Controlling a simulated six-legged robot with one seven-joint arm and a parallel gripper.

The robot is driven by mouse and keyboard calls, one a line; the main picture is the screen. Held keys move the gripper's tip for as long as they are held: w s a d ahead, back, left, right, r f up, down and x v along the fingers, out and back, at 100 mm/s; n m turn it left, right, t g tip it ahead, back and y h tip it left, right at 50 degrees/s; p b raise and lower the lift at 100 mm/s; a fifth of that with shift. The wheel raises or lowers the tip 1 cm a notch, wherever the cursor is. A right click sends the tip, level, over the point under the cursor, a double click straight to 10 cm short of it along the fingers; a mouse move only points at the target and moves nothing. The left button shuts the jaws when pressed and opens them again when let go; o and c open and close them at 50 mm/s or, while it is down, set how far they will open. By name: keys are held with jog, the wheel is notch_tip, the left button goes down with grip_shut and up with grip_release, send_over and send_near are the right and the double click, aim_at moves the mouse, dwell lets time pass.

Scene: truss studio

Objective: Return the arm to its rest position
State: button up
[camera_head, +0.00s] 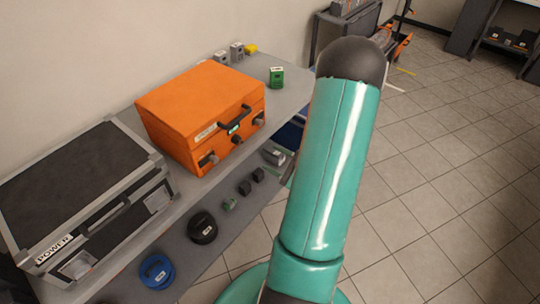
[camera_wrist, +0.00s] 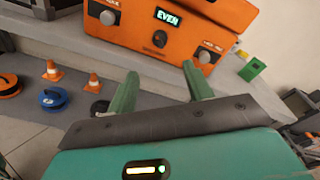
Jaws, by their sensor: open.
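My gripper (camera_wrist: 160,70) shows in the wrist view with its two green fingers spread apart and nothing between them. The fingertips point toward the front of an orange case (camera_wrist: 170,22), apart from it as far as I can tell. In the head view my teal arm (camera_head: 325,170) rises through the middle of the picture, right of the bench. Its dark rounded joint (camera_head: 352,60) is at the top. The gripper itself is hidden in the head view.
A grey bench (camera_head: 285,95) along the wall carries the orange case (camera_head: 200,105), a black case (camera_head: 75,185) and a green box (camera_head: 276,78). Reels lie on its lower shelf; orange cones (camera_wrist: 94,83) show in the wrist view. Tiled floor (camera_head: 440,190) at right is clear.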

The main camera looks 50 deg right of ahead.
jog(key=w+a+r+n+g+y, duration=0.1)
jog(key=a+r+n+g+y, duration=0.3)
jog(key=a, duration=0.4)
jog(key=w+a+r+n+g+y, duration=0.1)
jog(key=a+r+n+g+y, duration=0.2)
jog(key=a+n, duration=0.5)
jog(key=w+a+r+n+g+y, duration=0.25)
jog(key=a+r+n+g, duration=0.2)
jog(key=a, duration=0.45)
jog(key=s+a+r+n+h, duration=0.3)
jog(key=r+n+h, duration=0.2)
jog(key=r+n, duration=0.1)
jog(key=s+a+r+n+h, duration=0.3)
jog(key=s+r+n+h, duration=0.1)
jog(key=r+n+h, duration=0.1)
jog(key=shift+s+a+r+n, duration=0.2)
jog(key=shift+a+r+n, duration=0.15)
jog(key=shift+r+n, duration=0.25)
